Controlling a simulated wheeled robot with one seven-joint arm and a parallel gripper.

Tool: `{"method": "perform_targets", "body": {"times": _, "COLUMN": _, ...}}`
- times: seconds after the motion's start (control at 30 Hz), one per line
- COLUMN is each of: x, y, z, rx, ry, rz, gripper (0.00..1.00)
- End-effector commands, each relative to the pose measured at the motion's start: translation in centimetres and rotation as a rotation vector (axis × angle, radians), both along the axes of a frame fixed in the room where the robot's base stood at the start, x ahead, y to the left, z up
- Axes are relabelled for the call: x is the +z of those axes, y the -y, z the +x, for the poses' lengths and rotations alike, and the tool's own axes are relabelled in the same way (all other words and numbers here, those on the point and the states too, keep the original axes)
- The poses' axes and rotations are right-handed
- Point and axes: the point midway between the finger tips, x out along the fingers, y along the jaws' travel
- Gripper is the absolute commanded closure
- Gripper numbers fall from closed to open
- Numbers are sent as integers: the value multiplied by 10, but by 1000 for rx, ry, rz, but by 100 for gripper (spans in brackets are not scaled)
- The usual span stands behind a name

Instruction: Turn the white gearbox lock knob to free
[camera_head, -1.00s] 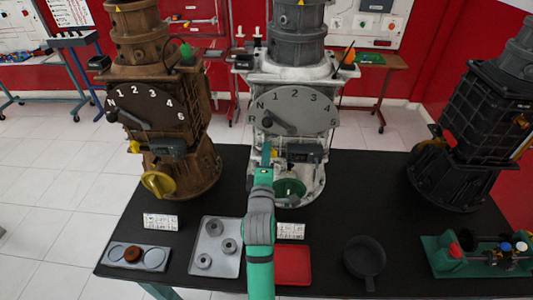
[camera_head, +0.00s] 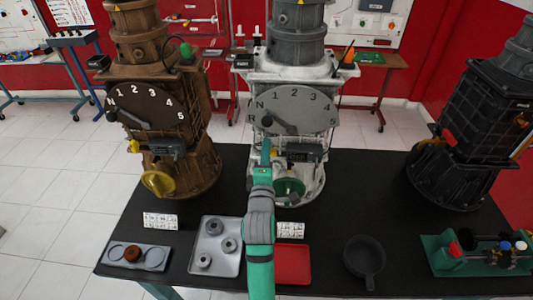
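The white gearbox (camera_head: 308,70) stands at the back middle of the black table. Its grey dial (camera_head: 305,108) carries the marks R, N and several numbers, with a dark lever (camera_head: 275,122) at the left side. Below the dial are a dark grey box (camera_head: 304,152) and a green round part (camera_head: 289,190). I cannot tell which part is the lock knob; my arm may hide it. My green and grey arm reaches up from the front, and my gripper (camera_head: 265,152) is in front of the gearbox, below the lever. Its fingers are too small to read, and contact is unclear.
A brown gearbox (camera_head: 133,75) with a yellow round part (camera_head: 158,183) stands left, a black one (camera_head: 470,130) right. In front lie a grey tray (camera_head: 229,268) with rings, a red tray (camera_head: 293,263), a dark pan (camera_head: 364,257) and a green fixture (camera_head: 485,262).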

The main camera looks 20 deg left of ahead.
Motion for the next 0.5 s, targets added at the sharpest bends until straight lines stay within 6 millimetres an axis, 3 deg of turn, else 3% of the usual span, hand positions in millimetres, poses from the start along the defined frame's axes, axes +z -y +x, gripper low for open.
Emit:
{"method": "perform_targets", "body": {"times": 0.27, "x": 0, "y": 4, "z": -15, "rx": 1, "ry": -1, "rz": 2, "gripper": 69}}
{"method": "perform_targets", "body": {"times": 0.5, "x": -1, "y": 16, "z": -56, "rx": 1, "ry": -2, "rz": 3, "gripper": 69}}
